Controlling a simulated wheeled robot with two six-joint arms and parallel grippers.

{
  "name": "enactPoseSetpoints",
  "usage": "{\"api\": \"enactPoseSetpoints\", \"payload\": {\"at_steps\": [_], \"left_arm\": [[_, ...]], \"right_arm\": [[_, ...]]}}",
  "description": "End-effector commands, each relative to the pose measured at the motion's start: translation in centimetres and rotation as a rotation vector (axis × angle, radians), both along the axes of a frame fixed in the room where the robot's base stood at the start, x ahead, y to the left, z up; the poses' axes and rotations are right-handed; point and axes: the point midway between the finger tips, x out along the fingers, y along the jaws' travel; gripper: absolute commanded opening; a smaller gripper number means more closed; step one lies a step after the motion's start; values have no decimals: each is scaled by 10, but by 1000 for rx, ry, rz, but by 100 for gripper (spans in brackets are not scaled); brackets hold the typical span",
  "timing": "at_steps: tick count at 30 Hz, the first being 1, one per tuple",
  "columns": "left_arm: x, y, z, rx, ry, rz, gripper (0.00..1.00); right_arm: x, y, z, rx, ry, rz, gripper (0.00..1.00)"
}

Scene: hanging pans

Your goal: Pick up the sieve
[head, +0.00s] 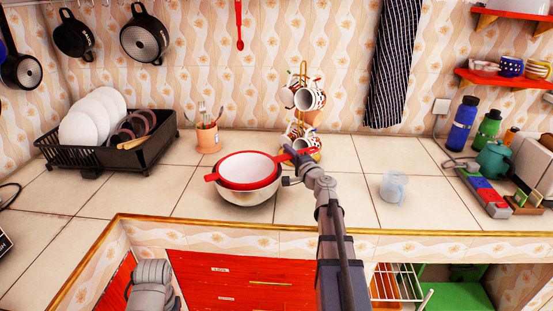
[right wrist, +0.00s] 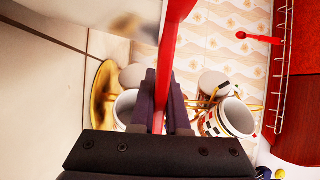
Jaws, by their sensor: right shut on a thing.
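The sieve (head: 247,168), with a red rim and a pale inside, rests in or just above a shiny metal bowl (head: 247,196) on the counter. Whether it touches the bowl I cannot tell. My right gripper (head: 296,157) is at the sieve's right side, shut on its red handle. In the right wrist view the red handle (right wrist: 176,30) of the sieve runs between the two dark fingers of my right gripper (right wrist: 160,105). My left gripper is not in view.
A mug stand (head: 304,100) with patterned mugs stands close behind my right gripper. A utensil pot (head: 208,138) is behind the bowl. A dish rack (head: 105,155) is at the left, a clear measuring cup (head: 393,187) at the right. The counter front is mostly free.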

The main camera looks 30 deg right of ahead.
Motion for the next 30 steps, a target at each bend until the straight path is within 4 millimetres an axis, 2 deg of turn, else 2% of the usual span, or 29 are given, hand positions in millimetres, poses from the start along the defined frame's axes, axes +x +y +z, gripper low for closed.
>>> {"api": "enactPoseSetpoints", "payload": {"at_steps": [8,21,25,30], "left_arm": [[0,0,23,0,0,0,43],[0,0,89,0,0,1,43],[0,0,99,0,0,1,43],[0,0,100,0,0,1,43]], "right_arm": [[0,0,23,1,0,0,0],[0,0,89,1,0,0,0],[0,0,99,1,0,0,0],[0,0,100,1,0,0,0]]}}
